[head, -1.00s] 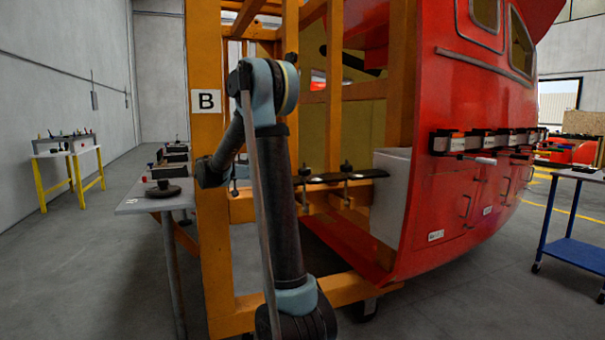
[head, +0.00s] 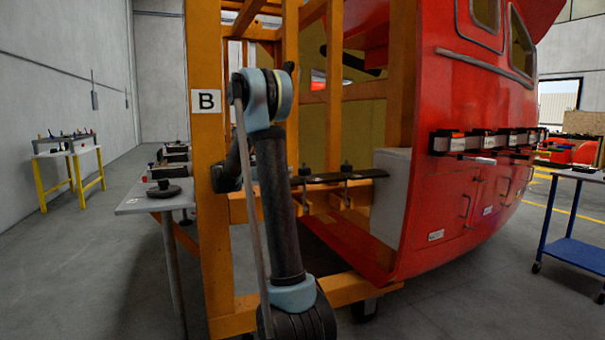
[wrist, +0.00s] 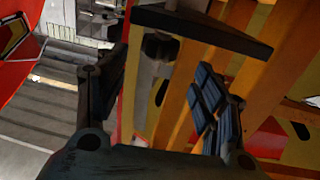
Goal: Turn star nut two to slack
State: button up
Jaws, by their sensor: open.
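In the head view a dark flat bar (head: 335,178) lies along an orange rail, with a black star nut (head: 304,171) and another star nut (head: 346,169) standing on it. No number shows on either, so I cannot tell which is star nut two. In the wrist view my gripper (wrist: 160,75) is open, with one finger on each side. A dark star-shaped knob (wrist: 158,46) shows beyond and between the fingers, beside a dark bar (wrist: 205,30). No contact with the knob is visible. The gripper itself is hidden behind my arm in the head view.
An orange frame post (head: 207,150) marked B stands close to my arm. The red nosecone (head: 465,110) fills the right. A grey side table (head: 150,198) stands left of the post, and a blue cart (head: 575,215) at far right. Open floor lies at left.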

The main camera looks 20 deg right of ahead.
aim_at(303, 168)
jog(key=d, duration=0.8)
jog(key=shift+s+d, duration=0.25)
jog(key=c, duration=1.1)
